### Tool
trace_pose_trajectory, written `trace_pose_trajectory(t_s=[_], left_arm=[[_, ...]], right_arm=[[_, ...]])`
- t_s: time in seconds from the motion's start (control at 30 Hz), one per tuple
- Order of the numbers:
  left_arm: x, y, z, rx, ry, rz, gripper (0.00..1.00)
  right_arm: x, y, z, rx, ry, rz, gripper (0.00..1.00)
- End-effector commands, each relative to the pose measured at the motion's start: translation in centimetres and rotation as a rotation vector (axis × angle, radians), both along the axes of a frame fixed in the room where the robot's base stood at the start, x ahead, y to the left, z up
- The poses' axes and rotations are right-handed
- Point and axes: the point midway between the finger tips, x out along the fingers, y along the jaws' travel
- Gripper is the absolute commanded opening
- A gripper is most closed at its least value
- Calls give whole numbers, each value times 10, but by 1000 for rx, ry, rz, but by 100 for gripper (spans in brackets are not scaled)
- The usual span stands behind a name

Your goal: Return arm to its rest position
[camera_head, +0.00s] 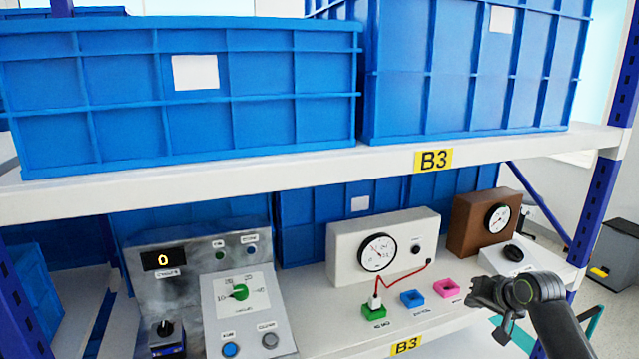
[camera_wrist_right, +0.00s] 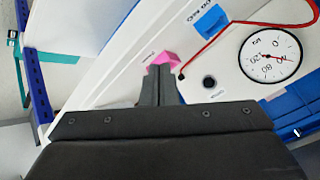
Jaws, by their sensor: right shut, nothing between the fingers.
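My right arm comes in from the lower right in the head view, with its gripper (camera_head: 484,296) in front of the lower shelf, close to the pink socket (camera_head: 446,288). In the right wrist view the fingers of this gripper (camera_wrist_right: 158,75) are together with nothing between them; the pink socket (camera_wrist_right: 171,57) appears just past their tips. I cannot tell the exact gap. The rotary switch, a green knob (camera_head: 240,292) on a white dial plate, is on the metal panel (camera_head: 190,270) at left, well away from the gripper. My left gripper is not in view.
A white gauge box (camera_head: 345,245) has a red cable (camera_head: 400,275) running to the green socket (camera_head: 374,311). A blue socket (camera_head: 412,298) sits beside it. A brown gauge box (camera_head: 470,225) stands at right. The upper shelf (camera_head: 520,148) with blue crates (camera_head: 280,85) overhangs everything.

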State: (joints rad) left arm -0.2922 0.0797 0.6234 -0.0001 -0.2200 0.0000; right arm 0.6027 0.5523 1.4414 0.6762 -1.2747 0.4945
Motion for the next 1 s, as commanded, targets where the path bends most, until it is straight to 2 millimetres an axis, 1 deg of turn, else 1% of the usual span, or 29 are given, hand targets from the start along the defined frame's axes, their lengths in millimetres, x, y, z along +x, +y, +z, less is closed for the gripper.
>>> trace_pose_trajectory(t_s=[0.03,0.27,0.3,0.37,0.4,0.47,0.5,0.57,0.67,0.7,0.77,0.8,0.87,0.9,0.97,1.0], left_arm=[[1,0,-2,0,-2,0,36],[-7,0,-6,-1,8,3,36],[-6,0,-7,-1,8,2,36],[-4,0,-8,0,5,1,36],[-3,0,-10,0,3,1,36],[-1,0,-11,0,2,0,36],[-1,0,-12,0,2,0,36],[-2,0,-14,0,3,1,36],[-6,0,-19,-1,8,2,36],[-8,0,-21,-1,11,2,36],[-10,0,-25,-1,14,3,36],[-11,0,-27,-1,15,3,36],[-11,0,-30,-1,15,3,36],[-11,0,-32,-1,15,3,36],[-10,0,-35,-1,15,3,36],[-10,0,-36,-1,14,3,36]], right_arm=[[-3,-2,-18,-1,16,-7,0],[-12,-11,-71,-22,48,-31,0],[-15,-13,-84,-27,56,-36,0],[-19,-16,-101,-36,67,-43,0],[-23,-18,-115,-42,76,-48,0],[-29,-21,-136,-52,90,-54,0],[-35,-23,-153,-61,102,-59,0],[-45,-26,-178,-74,121,-65,0],[-70,-32,-233,-106,162,-75,0],[-83,-34,-259,-122,182,-77,0],[-108,-36,-299,-149,214,-78,0],[-125,-38,-324,-168,235,-77,0],[-153,-39,-361,-196,268,-71,0],[-173,-39,-384,-218,289,-64,0],[-205,-38,-418,-245,323,-51,0],[-228,-36,-439,-263,346,-40,0]])
